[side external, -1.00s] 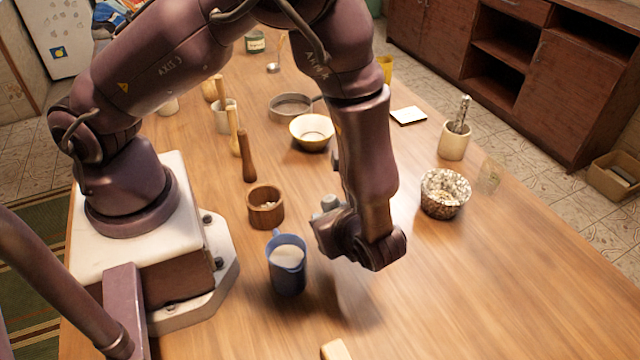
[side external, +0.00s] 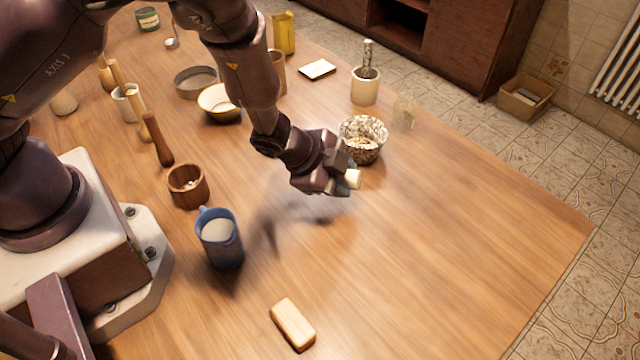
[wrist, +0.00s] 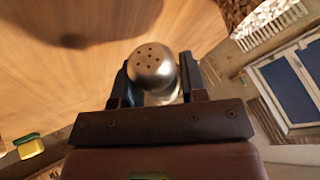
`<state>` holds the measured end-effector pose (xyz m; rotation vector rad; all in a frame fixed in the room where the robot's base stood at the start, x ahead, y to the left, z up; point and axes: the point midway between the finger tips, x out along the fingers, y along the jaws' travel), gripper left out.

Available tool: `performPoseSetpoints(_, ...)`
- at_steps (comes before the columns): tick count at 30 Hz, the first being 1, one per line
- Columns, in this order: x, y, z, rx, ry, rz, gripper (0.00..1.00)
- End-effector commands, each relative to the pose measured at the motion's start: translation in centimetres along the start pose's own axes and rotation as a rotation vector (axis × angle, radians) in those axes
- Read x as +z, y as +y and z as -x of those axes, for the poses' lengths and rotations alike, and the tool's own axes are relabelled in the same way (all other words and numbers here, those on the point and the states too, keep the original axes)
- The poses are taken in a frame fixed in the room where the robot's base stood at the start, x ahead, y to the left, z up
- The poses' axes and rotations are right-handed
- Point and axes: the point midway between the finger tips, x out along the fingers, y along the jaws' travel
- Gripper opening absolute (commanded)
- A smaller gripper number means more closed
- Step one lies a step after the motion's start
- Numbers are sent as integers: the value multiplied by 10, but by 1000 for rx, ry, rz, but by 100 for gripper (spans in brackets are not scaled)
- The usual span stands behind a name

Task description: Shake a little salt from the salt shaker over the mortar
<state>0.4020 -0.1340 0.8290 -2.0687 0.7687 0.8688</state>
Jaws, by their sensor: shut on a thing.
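The salt shaker (wrist: 152,66) has a domed metal cap with several holes, facing the wrist camera. My gripper (wrist: 156,78) is shut on it, a finger on each side. In the side view my gripper (side external: 338,178) is above the table, just in front of the speckled bowl, and a pale end of the shaker (side external: 353,179) sticks out, tilted well over. No falling salt shows.
The speckled bowl (side external: 362,150) with pale contents is close behind my gripper. A blue mug (side external: 222,245) stands front left, and a pale block (side external: 293,325) lies at the front. A clear glass (side external: 404,112) and a utensil crock (side external: 365,90) stand behind. The right table is clear.

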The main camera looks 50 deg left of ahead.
Motion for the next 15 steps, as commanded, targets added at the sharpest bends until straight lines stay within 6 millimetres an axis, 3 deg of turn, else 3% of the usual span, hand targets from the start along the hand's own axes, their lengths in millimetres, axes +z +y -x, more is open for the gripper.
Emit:
performPoseSetpoints(8,-30,-60,-14,-104,299,185,19)
performPoseSetpoints(15,-56,-140,-5,-219,454,318,19)
